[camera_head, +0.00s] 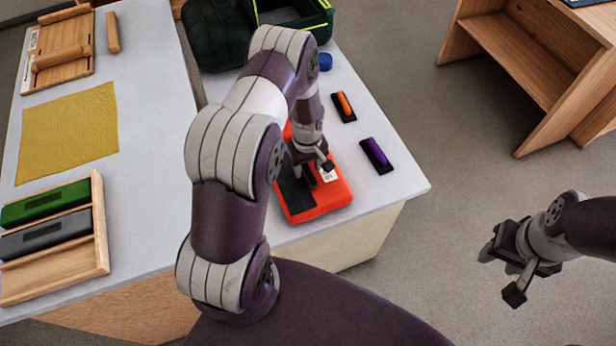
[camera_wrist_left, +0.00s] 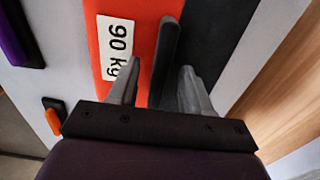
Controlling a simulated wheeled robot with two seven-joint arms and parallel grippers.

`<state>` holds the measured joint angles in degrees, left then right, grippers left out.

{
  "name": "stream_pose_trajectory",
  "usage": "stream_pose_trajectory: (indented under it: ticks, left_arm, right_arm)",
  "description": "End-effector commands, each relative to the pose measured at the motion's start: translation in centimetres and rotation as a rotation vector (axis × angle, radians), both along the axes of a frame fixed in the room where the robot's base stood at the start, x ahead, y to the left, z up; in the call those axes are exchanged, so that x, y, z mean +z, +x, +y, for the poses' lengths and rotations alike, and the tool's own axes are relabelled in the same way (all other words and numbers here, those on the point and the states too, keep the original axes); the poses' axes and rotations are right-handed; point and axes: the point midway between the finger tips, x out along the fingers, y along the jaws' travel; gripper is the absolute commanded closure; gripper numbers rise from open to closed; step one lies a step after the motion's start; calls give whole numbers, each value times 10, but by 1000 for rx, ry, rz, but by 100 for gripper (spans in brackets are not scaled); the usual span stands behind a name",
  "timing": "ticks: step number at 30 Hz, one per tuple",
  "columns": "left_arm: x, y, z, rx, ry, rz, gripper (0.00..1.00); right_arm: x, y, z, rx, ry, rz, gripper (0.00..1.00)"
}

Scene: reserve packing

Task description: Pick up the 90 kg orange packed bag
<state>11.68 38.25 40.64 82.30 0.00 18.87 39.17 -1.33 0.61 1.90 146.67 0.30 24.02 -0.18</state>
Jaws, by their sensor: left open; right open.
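The orange packed bag (camera_head: 318,207) lies on the near right corner of the white table, with a dark panel and a white label. The label reads 90 kg on the bag in the left wrist view (camera_wrist_left: 146,80). My left gripper (camera_head: 312,172) is directly over the bag, jaws open. In the left wrist view its fingers (camera_wrist_left: 158,88) stand either side of a dark grey upright bar, apparently the bag's handle; I cannot tell whether they touch it. My arm hides the bag's far left part. My right gripper (camera_head: 510,270) is open and empty, off the table above the floor.
An orange block (camera_head: 344,104) and a purple block (camera_head: 376,153) lie on dark bases right of the bag. A dark green open bag (camera_head: 222,38) and a blue round thing (camera_head: 325,62) stand behind. A wooden tray (camera_head: 100,225) and yellow cloth (camera_head: 68,132) lie left.

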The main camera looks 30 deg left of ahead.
Motion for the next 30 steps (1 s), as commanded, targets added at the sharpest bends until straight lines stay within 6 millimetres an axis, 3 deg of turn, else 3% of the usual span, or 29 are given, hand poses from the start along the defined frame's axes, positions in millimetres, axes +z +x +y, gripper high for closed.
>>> stream_pose_trajectory:
  ticks: [3, 9, 13, 14, 30]
  left_arm:
    - [-11, 0, 0, 0, 0, 0, 51]
    - [-12, 0, 0, -1, 0, -1, 51]
    - [-12, 0, 0, -1, 0, -1, 93]
    - [-12, 0, 0, -1, 0, -1, 100]
    - [-11, 1, 0, -1, 1, -2, 100]
  right_arm:
    - [1, 0, 0, 0, 0, 1, 57]
    - [1, 0, 0, 0, 0, 1, 57]
    - [1, 0, 0, 0, 0, 1, 57]
    - [1, 0, 0, 0, 0, 1, 57]
    - [1, 0, 0, 0, 0, 1, 57]
